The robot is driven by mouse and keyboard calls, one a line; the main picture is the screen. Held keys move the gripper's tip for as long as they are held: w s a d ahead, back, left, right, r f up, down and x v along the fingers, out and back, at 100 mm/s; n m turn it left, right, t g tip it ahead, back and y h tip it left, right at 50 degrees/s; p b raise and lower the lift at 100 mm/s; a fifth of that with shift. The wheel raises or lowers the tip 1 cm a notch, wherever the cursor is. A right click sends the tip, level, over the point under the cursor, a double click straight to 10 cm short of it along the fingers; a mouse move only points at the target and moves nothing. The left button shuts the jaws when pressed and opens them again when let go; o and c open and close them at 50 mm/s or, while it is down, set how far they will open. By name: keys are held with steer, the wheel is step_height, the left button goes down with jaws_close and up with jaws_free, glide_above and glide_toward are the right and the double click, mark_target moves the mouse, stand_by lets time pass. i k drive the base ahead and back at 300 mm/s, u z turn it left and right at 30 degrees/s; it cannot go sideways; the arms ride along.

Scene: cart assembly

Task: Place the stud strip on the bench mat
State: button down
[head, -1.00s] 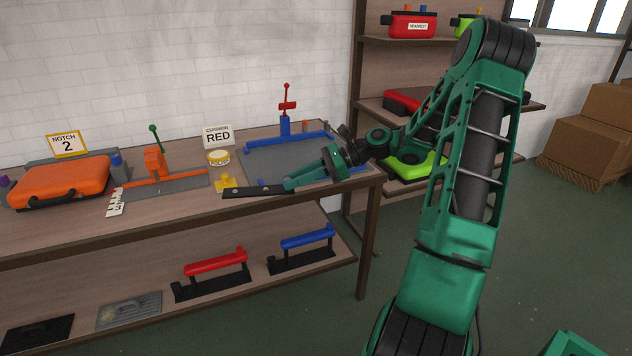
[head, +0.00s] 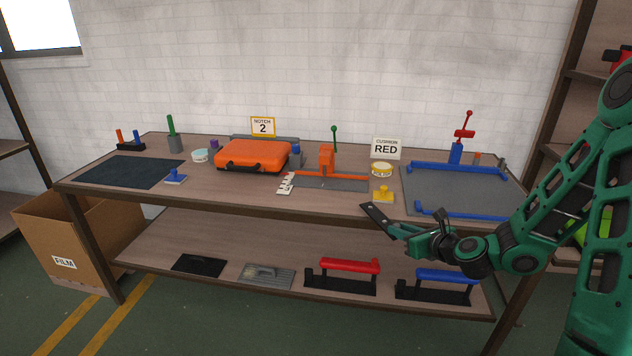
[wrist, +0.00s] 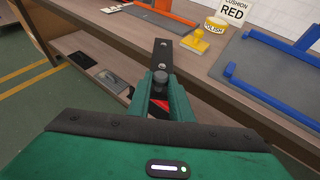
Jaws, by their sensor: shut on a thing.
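My gripper (head: 408,232) is shut on the near end of the stud strip (head: 378,217), a flat dark bar with small round studs. In the head view the strip points up and left, overlapping the bench's front edge near the yellow stamp. In the wrist view the strip (wrist: 160,58) extends straight out beyond my gripper's fingers (wrist: 160,92); its near end is hidden between them. The bench mat (head: 130,171) is a dark, bare rectangle on the bench's far left, well away from my gripper.
The bench (head: 230,198) also carries an orange case (head: 252,156), an orange clamp fixture (head: 326,160), a yellow stamp (head: 383,194) and a blue-railed grey plate (head: 455,190). A blue-handled stamp (head: 175,178) sits beside the mat. Handled tools stand on the lower shelf (head: 200,235).

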mark_target(136, 171)
steer(key=k, duration=0.6)
steer(key=u, duration=0.3)
steer(key=i, duration=0.6)
steer(key=u, duration=0.85)
steer(key=i, duration=1.05)
steer(key=u, duration=0.65)
steer(key=i, duration=1.65)
steer(key=u, duration=0.05)
